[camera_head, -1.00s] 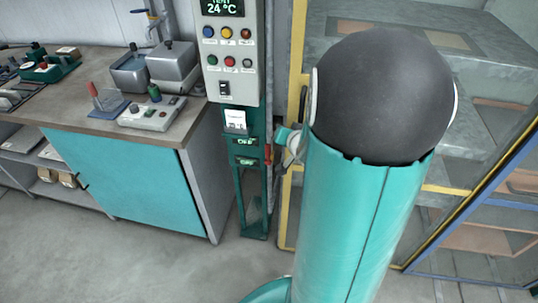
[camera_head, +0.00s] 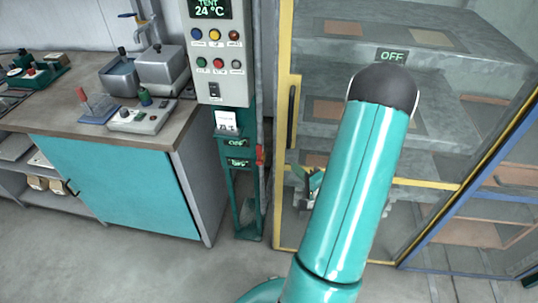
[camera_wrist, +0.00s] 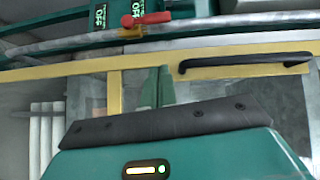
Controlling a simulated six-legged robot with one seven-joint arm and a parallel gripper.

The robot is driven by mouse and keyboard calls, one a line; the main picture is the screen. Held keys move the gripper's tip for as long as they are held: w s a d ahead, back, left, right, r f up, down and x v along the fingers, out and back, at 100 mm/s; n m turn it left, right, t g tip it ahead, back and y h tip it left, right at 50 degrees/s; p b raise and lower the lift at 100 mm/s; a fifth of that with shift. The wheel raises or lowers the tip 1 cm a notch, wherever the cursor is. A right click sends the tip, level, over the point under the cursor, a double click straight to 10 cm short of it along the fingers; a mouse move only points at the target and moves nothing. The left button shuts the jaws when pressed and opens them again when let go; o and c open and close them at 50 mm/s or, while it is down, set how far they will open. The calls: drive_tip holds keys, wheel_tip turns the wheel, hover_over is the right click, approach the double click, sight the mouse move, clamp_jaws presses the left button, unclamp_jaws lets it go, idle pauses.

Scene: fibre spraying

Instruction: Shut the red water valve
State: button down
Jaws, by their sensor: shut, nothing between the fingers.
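The red water valve handle (camera_head: 259,155) is on the right side of the narrow green stand (camera_head: 240,190), below the control box. In the wrist view the red handle (camera_wrist: 146,19) sits on a grey pipe (camera_wrist: 220,27), near the top edge. My gripper (camera_head: 314,180) is to the right of the valve and a little lower in the head view, partly hidden behind my arm. In the wrist view the green fingers of my gripper (camera_wrist: 155,72) are together and empty. They point toward the valve and look clear of it.
A yellow-framed glass booth (camera_head: 285,120) with a black door handle (camera_head: 292,115) stands right of the stand. A control box (camera_head: 217,55) is above the valve. A workbench (camera_head: 130,185) with tools is at left. The floor in front is clear.

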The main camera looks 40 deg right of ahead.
drive_tip(key=shift+s+a+f+m+t, duration=0.1)
drive_tip(key=shift+s+f+m+t, duration=0.1)
drive_tip(key=shift+s+m+t, duration=0.35)
drive_tip(key=shift+s, duration=0.2)
approach(259, 155)
drive_tip(key=w+d+r, duration=0.2)
drive_tip(key=w+d, duration=0.1)
drive_tip(key=d, duration=0.2)
drive_tip(key=shift+w+a+r, duration=0.1)
drive_tip(key=shift+w+a, duration=0.5)
drive_tip(key=shift+w, duration=0.2)
drive_tip(key=shift+w+a+r, duration=0.1)
drive_tip(key=shift+w+a, duration=0.45)
drive_tip(key=shift+w, duration=0.2)
